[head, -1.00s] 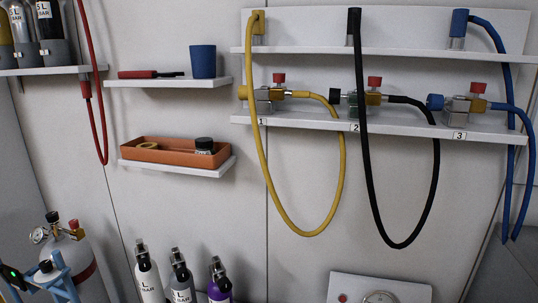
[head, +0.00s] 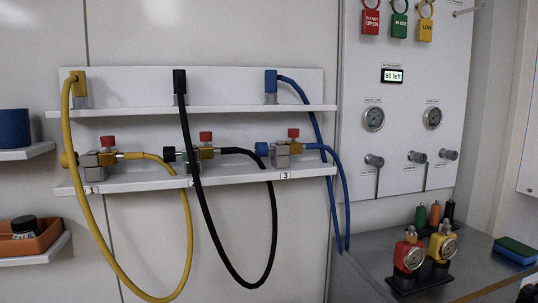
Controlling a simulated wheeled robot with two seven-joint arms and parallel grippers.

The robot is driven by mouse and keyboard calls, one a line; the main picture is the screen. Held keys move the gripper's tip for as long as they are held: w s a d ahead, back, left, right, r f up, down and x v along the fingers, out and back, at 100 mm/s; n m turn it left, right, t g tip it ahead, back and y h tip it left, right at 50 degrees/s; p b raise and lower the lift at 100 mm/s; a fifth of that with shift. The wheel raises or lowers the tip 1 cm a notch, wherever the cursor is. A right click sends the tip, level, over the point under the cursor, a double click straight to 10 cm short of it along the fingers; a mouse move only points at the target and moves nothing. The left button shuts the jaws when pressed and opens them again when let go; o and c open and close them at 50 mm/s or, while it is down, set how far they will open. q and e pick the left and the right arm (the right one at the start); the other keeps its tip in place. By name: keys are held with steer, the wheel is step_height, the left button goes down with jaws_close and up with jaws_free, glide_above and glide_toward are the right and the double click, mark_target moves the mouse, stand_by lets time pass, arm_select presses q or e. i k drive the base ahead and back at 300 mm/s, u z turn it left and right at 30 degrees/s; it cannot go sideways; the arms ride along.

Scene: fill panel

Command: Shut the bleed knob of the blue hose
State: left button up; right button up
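The blue hose (head: 343,190) runs from its blue top connector (head: 271,86) on the upper shelf, down in a loop, and back up to the valve block (head: 280,156) at station 3. A red knob (head: 293,133) stands on top of that valve block, and a blue round knob (head: 261,149) sits on its left side. The pictures do not show whether either knob is open or shut, nor which is the bleed knob. Neither of my grippers is in view.
Yellow (head: 187,235) and black (head: 272,230) hoses hang left of the blue one at stations 1 and 2. A gauge panel (head: 400,150) is at right, above a grey counter (head: 375,255) with red and yellow gauge units. An orange tray (head: 45,236) is at far left.

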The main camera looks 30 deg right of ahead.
mark_target(294, 133)
steer(key=u, duration=0.3)
steer(key=k, duration=0.3)
steer(key=z, duration=0.7)
steer(key=i, duration=0.2)
steer(key=z, duration=0.6)
